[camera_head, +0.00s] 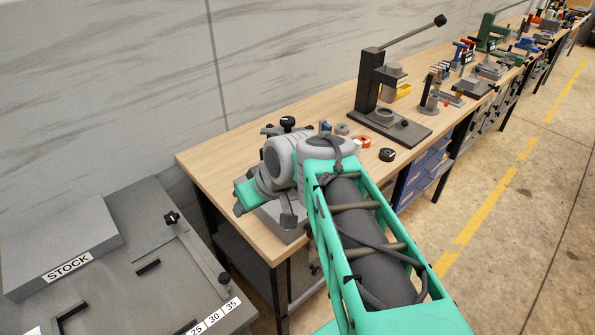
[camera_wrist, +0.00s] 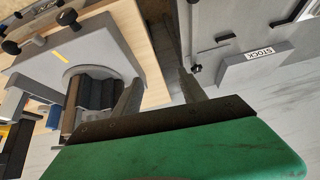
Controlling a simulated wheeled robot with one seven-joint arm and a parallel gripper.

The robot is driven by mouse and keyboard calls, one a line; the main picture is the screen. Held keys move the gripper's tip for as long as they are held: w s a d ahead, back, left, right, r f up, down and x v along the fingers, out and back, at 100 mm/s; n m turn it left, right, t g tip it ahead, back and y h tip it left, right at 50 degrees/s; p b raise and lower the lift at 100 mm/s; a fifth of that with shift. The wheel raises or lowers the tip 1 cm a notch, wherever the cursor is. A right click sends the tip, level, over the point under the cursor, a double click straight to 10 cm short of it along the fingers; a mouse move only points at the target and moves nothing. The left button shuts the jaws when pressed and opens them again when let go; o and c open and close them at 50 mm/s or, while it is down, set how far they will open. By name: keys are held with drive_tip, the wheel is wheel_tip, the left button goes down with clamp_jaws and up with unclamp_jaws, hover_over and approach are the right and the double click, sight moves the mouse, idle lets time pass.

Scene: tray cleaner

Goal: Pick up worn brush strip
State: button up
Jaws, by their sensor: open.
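My gripper (camera_wrist: 158,84) is open in the wrist view, its two grey fingers apart with nothing between them. A grey housing (camera_wrist: 112,52) with a rounded opening lies to the left of the fingers. Dark strips (camera_wrist: 93,96) and a brown strip (camera_wrist: 70,108) show in the opening, close to the left finger. I cannot tell which is the worn brush strip. In the head view, my arm hides most of the housing (camera_head: 292,232), and my gripper (camera_head: 244,197) shows only in part above the bench's near end.
The wooden workbench (camera_head: 215,150) carries a black lever press (camera_head: 370,85) and a black knob-like part (camera_head: 387,155). A grey table (camera_head: 110,270) with a STOCK block (camera_head: 60,240) stands at the left, across a gap. Bare wood lies along the wall side.

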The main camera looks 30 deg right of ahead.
drive_tip(key=d+r+t+b, duration=0.3)
drive_tip(key=d+t+b, duration=0.3)
drive_tip(key=d, duration=1.4)
drive_tip(key=w+f+t+p, duration=0.1)
drive_tip(key=w+f+p, duration=0.2)
drive_tip(key=w, duration=0.4)
drive_tip(key=shift+a+n, duration=0.15)
drive_tip(key=shift+n, duration=0.15)
drive_tip(key=shift+s+f, duration=0.1)
clamp_jaws()
